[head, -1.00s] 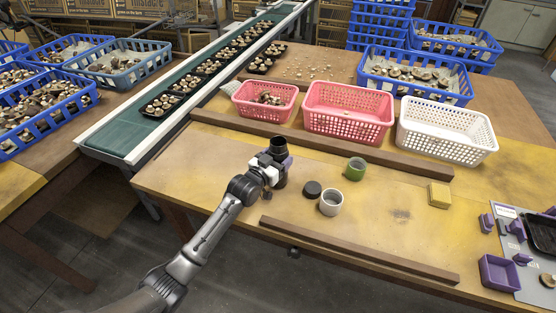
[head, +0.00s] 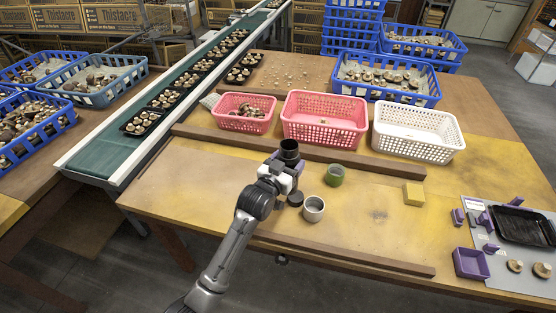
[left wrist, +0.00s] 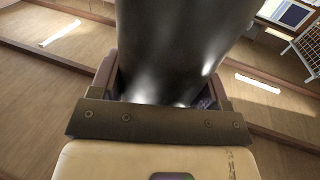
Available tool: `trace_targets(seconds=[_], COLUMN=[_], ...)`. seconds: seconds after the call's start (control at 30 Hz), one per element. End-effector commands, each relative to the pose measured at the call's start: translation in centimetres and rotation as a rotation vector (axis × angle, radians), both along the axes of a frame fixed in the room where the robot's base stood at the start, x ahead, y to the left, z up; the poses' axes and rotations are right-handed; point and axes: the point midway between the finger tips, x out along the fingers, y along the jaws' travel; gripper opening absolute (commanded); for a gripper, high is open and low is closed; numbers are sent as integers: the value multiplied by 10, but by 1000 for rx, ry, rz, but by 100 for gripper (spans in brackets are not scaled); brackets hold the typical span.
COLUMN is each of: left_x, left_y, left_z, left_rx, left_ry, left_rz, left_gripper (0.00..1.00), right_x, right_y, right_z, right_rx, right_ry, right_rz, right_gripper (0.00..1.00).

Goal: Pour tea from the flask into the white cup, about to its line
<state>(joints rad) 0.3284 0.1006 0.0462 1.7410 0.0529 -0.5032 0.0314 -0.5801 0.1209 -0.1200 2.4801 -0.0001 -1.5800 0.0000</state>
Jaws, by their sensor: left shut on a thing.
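My left gripper (head: 284,168) is shut on the dark flask (head: 289,150), which stands upright in its jaws above the table. In the left wrist view the flask (left wrist: 180,45) fills the upper middle as a shiny dark body between the fingers. The white cup (head: 313,211) stands upright on the table, to the right of and nearer than the gripper. Its line and any tea inside cannot be made out. A round black lid (head: 295,199) lies just left of the cup, partly hidden by my gripper. My right gripper is not in view.
A green cup (head: 335,177) stands behind the white cup. A yellow block (head: 413,194) lies to the right. Wooden strips cross the table behind (head: 380,166) and in front (head: 350,260). Pink and white baskets (head: 420,148) line the back. The tabletop right of the cups is mostly clear.

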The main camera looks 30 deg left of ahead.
Motion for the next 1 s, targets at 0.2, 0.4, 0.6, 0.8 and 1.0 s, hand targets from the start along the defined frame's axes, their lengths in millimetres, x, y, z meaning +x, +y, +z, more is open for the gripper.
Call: trace_targets(seconds=[0.2,0.4,0.6,0.8,1.0], left_x=[10,19,22,21,21], left_y=[-33,-65,-74,-65,-54], left_z=[8,0,-11,-25,-38], left_rx=[-7,-3,47,185,361], left_ry=[-2,-3,-5,0,8], left_rz=[4,-4,-12,-11,-10], left_gripper=[17,17,17,17,17], right_x=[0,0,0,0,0], right_y=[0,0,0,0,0], right_z=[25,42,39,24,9], right_rx=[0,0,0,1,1], right_ry=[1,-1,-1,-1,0], right_rz=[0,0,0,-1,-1], right_gripper=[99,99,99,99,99])
